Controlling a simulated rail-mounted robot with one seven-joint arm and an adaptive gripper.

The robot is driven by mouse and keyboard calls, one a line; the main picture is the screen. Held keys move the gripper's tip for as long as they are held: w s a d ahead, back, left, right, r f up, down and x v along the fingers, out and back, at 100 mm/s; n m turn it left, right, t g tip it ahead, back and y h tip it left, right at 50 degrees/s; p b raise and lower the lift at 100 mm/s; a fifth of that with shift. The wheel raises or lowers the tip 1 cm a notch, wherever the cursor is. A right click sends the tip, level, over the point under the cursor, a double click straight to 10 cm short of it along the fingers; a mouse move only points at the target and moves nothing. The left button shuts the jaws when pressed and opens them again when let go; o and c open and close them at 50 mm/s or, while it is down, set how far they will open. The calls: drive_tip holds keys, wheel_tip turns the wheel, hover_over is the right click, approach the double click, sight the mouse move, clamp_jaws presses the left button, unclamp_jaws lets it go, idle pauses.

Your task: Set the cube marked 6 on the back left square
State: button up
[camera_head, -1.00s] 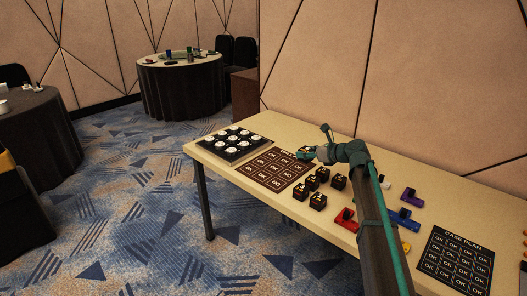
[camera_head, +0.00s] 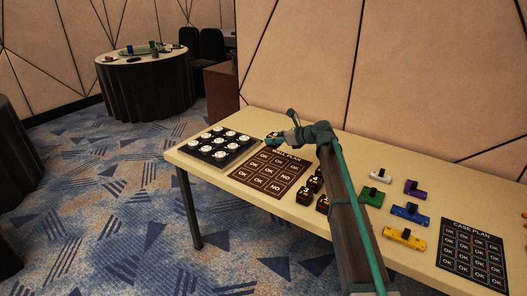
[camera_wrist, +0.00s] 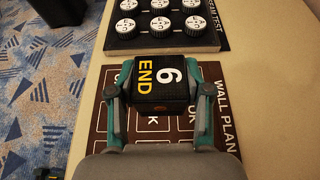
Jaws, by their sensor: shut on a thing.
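My gripper (camera_wrist: 158,100) is shut on a black cube (camera_wrist: 156,93). Its top shows a white 6 and a yellow END in the wrist view. The cube is above the far edge of the dark brown WALL PLAN mat (camera_wrist: 104,139), close to the knob panel, and hides part of the mat's far row. In the head view, my gripper (camera_head: 272,139) is over the mat's back corner. The WALL PLAN mat (camera_head: 254,186) shows printed squares reading OK and NO. I cannot tell how high the cube is above it.
A black panel (camera_head: 202,153) with several white knobs lies beyond the mat. Other black cubes (camera_head: 304,197) stand beside the mat, partly behind my arm. Green, blue (camera_head: 410,212), yellow (camera_head: 404,239), purple and white pieces and a CASE PLAN mat (camera_head: 473,254) lie to the right.

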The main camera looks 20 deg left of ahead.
drive_tip(key=w+a+f, duration=0.3)
drive_tip(key=w+a, duration=0.2)
hover_over(264, 156)
drive_tip(key=s+d, duration=0.1)
wheel_tip(264, 156, down, 4)
drive_tip(key=shift+r, duration=0.1)
drive_tip(key=shift+w+a+f, duration=0.25)
drive_tip(key=shift+f, duration=0.25)
drive_tip(key=shift+w+a+f, duration=0.25)
drive_tip(key=shift+f, duration=0.2)
drive_tip(key=shift+s+d+f, duration=0.1)
drive_tip(key=shift+f, duration=1.3)
drive_tip(key=shift+f, duration=0.1)
drive_tip(key=o, duration=1.2)
drive_tip(key=v, duration=1.2)
